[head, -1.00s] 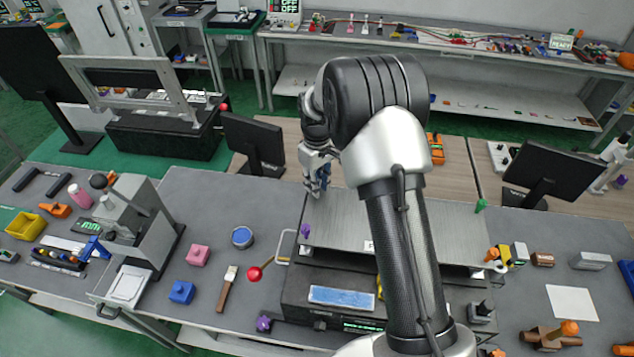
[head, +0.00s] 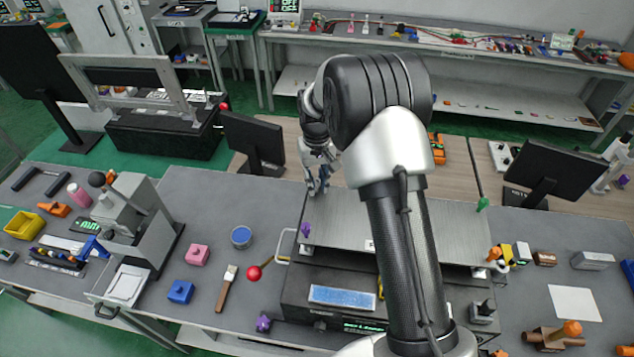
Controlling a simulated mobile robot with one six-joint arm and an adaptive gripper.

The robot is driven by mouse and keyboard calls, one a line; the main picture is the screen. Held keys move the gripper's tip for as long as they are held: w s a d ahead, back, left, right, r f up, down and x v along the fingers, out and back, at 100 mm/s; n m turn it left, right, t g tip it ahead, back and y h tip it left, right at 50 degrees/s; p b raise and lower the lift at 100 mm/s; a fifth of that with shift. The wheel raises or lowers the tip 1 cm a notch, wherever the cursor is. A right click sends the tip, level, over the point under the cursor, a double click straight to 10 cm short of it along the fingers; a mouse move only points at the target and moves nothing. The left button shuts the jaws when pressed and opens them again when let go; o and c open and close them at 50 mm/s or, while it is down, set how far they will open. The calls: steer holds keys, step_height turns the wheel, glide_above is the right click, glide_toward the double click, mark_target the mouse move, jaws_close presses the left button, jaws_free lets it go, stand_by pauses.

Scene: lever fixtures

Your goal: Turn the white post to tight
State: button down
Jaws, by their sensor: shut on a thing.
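My gripper (head: 317,187) is at the far left corner of the flat grey metal plate (head: 345,215), fingers pointing down and closed. The white post cannot be made out; the spot between my fingers is hidden by the gripper itself. The plate's other corners carry a purple post (head: 305,229) at front left, a green post (head: 482,204) at back right and an orange post (head: 493,254) at front right. Below the plate is a dark box with a blue panel (head: 342,297) and a small green-lit display (head: 364,328).
A lever with a red ball (head: 254,273) sticks out left of the box. A blue-topped round tin (head: 241,237), a brush (head: 227,288), and pink (head: 198,254) and blue (head: 180,291) blocks lie to the left. A monitor (head: 253,145) stands behind my gripper.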

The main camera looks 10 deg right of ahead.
steer(key=m, duration=0.5)
steer(key=shift+a+m+b, duration=0.15)
steer(key=shift+m+b, duration=0.15)
steer(key=shift+b, duration=0.05)
steer(key=m, duration=0.5)
steer(key=shift+w, duration=0.1)
steer(key=shift+m, duration=0.3)
steer(key=c, duration=1.5)
jaws_free()
steer(key=shift+o, duration=0.2)
step_height(320, 180, up, 12)
